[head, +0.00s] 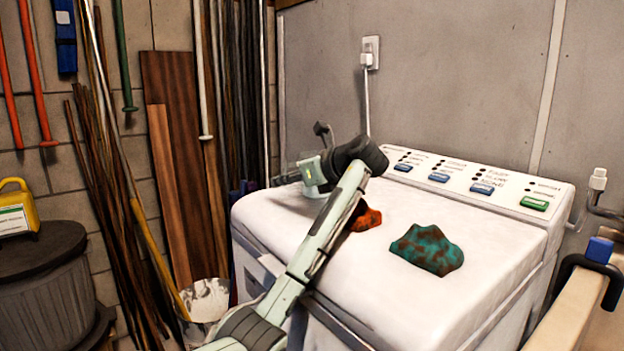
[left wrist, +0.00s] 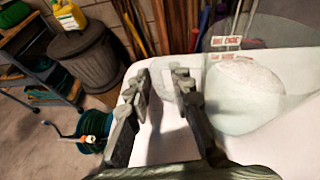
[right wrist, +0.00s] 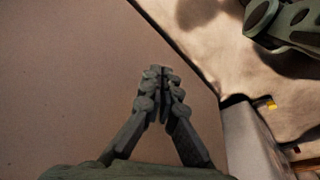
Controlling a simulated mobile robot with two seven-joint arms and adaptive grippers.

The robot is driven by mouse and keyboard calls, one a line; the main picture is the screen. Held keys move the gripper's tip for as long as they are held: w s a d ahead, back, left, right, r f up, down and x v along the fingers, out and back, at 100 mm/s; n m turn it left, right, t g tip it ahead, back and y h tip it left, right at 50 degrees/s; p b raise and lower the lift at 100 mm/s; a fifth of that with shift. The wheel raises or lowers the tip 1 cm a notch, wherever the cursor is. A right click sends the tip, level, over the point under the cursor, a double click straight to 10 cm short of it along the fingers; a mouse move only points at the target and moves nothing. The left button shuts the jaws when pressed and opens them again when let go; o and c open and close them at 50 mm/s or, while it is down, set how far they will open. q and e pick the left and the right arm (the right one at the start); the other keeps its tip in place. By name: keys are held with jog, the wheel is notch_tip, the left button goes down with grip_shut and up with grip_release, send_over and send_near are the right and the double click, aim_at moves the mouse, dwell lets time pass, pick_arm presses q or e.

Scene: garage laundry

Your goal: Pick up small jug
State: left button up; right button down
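A clear see-through container with red lettering (left wrist: 228,50) and pale contents shows at the right in the left wrist view. It is on or just above the white machine top and may be the small jug; I cannot tell for certain. In the head view a faint clear shape (head: 284,179) shows by my left gripper (head: 312,148), partly hidden. My left gripper, also in the left wrist view (left wrist: 162,78), is open over the machine's far left end, its fingers apart and the container beside them. My right gripper (right wrist: 162,72) is shut and empty over a plain tan surface.
A white washing machine (head: 400,300) carries a teal-brown cloth (head: 427,250) and an orange-red cloth (head: 368,219), partly behind my left arm. A yellow jug (head: 18,207) stands on a dark bin (head: 45,285) at the left. Boards and poles lean on the wall.

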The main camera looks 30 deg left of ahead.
pick_arm(q)
grip_shut()
jog(key=shift+r, duration=0.1)
